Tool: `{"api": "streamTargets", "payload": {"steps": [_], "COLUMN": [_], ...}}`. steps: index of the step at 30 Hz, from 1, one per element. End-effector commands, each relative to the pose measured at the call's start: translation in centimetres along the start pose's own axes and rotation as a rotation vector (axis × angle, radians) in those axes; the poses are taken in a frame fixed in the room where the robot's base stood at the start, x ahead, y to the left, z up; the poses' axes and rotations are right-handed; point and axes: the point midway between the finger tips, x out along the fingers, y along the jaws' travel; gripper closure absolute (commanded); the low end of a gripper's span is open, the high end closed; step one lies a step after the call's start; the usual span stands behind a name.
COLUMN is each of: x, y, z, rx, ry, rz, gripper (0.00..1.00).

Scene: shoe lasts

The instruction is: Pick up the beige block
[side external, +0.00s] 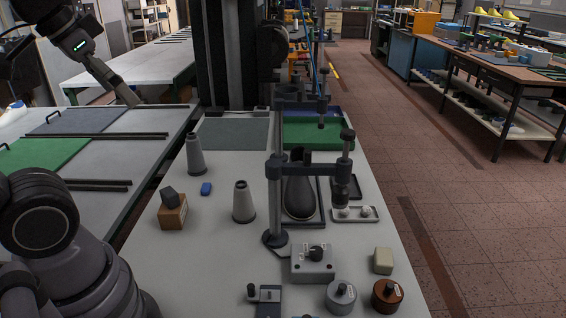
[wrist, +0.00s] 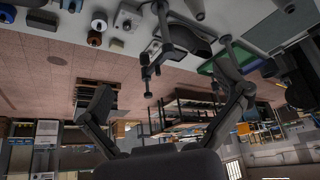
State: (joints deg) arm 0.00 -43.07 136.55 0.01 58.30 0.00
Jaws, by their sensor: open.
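The beige block (side external: 383,260) is a small upright block on the right front part of the white table in the side external view. It stands just behind the copper-coloured round piece (side external: 387,296) and apart from it. My gripper (wrist: 165,80) shows in the wrist view, with its two dark fingers spread wide and nothing between them. It is well away from the block.
A clamp stand (side external: 275,190) rises mid-table beside a dark shoe last (side external: 300,190). A grey round piece (side external: 341,297) and a grey box (side external: 313,264) are left of the beige block.

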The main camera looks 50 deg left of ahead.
Motion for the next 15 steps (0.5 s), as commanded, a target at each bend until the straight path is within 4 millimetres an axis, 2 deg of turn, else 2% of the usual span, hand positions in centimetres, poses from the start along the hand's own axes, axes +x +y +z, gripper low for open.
{"api": "streamTargets", "payload": {"steps": [1,2,8,11,15], "x": [-1.4,-1.8,-0.3,0.8,3.4], "y": [0.0,0.3,5.6,8.6,13.7], "z": [-0.9,-1.5,-8.6,-12.9,-20.1], "rx": [0.000,-0.017,-0.375,-0.596,-0.990], "ry": [0.006,0.000,-0.056,-0.114,-0.260], "rz": [0.000,0.014,0.254,0.376,0.555], "gripper": [0.02,0.02,0.02,0.02,0.02]}}
